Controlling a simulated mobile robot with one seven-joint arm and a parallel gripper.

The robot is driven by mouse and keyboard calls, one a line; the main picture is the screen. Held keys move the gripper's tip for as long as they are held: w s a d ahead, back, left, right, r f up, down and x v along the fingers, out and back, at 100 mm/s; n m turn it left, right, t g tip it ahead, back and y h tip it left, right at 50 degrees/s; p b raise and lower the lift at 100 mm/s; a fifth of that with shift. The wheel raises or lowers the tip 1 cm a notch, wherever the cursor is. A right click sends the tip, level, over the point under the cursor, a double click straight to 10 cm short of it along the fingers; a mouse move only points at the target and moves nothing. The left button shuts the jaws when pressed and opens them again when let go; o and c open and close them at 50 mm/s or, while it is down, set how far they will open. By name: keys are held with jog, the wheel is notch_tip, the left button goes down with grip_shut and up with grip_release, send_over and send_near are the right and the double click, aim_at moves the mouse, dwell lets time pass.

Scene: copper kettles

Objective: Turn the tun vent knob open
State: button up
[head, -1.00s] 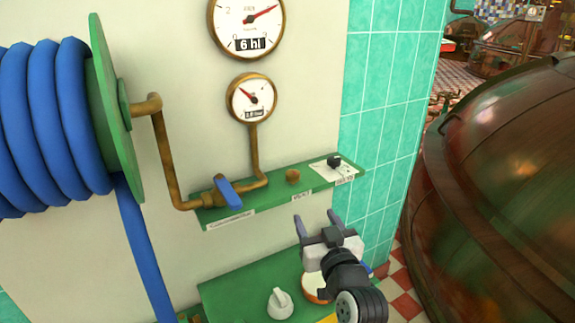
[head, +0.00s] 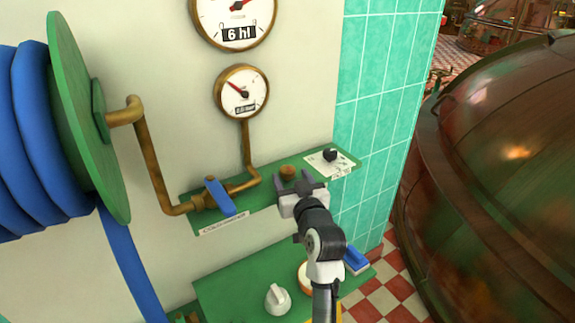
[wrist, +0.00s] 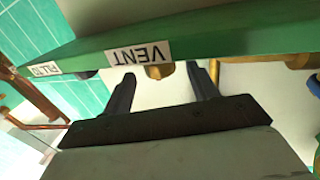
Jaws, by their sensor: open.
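The vent knob (head: 288,171) is a small brass knob on the upper green board, between the blue-handled valve and a black knob. In the wrist view the brass knob (wrist: 160,71) shows partly, beside the VENT label (wrist: 139,54), with the green board's edge hiding the rest. My gripper (head: 292,180) is open and empty at the board's front edge, close to the knob. In the wrist view its fingers (wrist: 163,90) lie one to each side of the knob in the picture; I see no contact.
A blue valve handle (head: 219,196) on brass pipe is left of the knob, the black knob (head: 330,155) right. A large copper vessel (head: 500,160) fills the right. A blue hose reel (head: 85,120) stands left.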

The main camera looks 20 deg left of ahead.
aim_at(290, 176)
jog(key=shift+p+x, duration=0.4)
jog(key=shift+x, duration=1.6)
jog(key=c, duration=1)
